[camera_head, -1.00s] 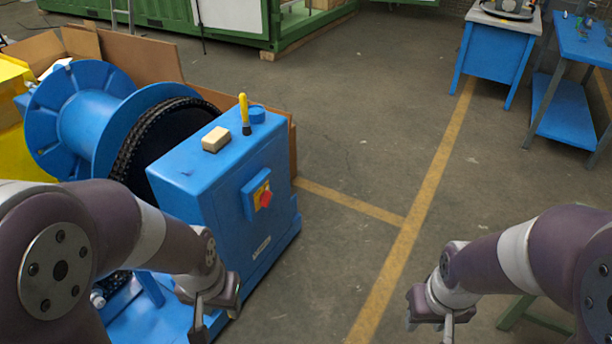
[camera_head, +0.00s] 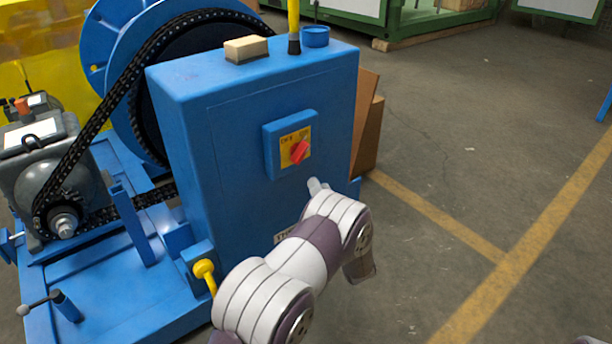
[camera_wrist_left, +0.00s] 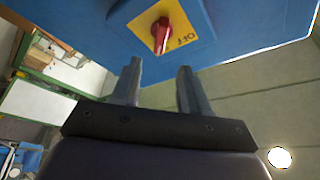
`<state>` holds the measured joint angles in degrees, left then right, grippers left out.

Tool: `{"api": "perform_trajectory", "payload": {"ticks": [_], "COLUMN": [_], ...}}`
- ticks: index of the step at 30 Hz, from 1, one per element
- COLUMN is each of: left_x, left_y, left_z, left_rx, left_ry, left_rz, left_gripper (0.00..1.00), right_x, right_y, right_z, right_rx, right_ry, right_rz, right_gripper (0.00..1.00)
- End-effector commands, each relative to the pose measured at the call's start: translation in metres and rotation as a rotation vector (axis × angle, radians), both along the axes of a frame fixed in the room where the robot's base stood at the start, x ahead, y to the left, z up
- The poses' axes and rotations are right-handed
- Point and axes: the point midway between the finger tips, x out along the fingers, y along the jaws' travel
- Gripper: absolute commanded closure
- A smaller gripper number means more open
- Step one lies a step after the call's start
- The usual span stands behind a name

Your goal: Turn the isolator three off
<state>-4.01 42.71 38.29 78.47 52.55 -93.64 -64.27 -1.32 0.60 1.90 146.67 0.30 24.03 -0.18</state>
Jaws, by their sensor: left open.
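The isolator is a red knob (camera_head: 299,151) on a yellow plate, set in a small blue box on the front of the blue cabinet (camera_head: 235,150). In the head view the knob sits at a slant. In the left wrist view the red knob (camera_wrist_left: 160,34) shows beyond the fingertips, with "OFF" on the yellow plate beside it. My left gripper (camera_wrist_left: 160,78) is open and empty, its two fingers apart and clear of the knob. In the head view my left arm hides most of the gripper, below the isolator. A partly hidden label (camera_head: 288,236) low on the cabinet begins "Thr".
A sponge-like block (camera_head: 246,49), a yellow-handled brush (camera_head: 294,30) and a blue round lid (camera_head: 316,37) stand on the cabinet. A chain (camera_head: 100,115), drum and motor (camera_head: 55,165) lie to the left. A yellow-knobbed lever (camera_head: 205,270) stands low. Floor at right is clear.

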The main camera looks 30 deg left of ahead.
Motion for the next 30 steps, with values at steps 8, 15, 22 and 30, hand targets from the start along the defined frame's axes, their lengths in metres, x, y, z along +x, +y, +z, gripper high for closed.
{"api": "perform_trajectory", "payload": {"ticks": [8, 15, 22, 30], "left_x": [0.042, 0.064, 0.066, 0.066], "left_y": [0.054, 0.079, 0.081, 0.081], "left_z": [0.016, 0.029, 0.032, 0.032], "left_rx": [-0.003, -0.003, -0.003, -0.003], "left_ry": [-0.005, -0.002, -0.001, -0.001], "left_rz": [0.0, -0.003, -0.005, -0.005], "left_gripper": [0.55, 0.55, 0.55, 1.0], "right_x": [0.0, 0.0, 0.0, 0.0], "right_y": [0.0, 0.0, 0.0, 0.0], "right_z": [-0.031, -0.042, -0.042, -0.042], "right_rx": [0.0, 0.0, 0.0, 0.0], "right_ry": [0.0, 0.0, 0.0, 0.001], "right_rz": [0.0, 0.0, 0.0, 0.0], "right_gripper": [0.57, 0.57, 0.57, 0.57]}}
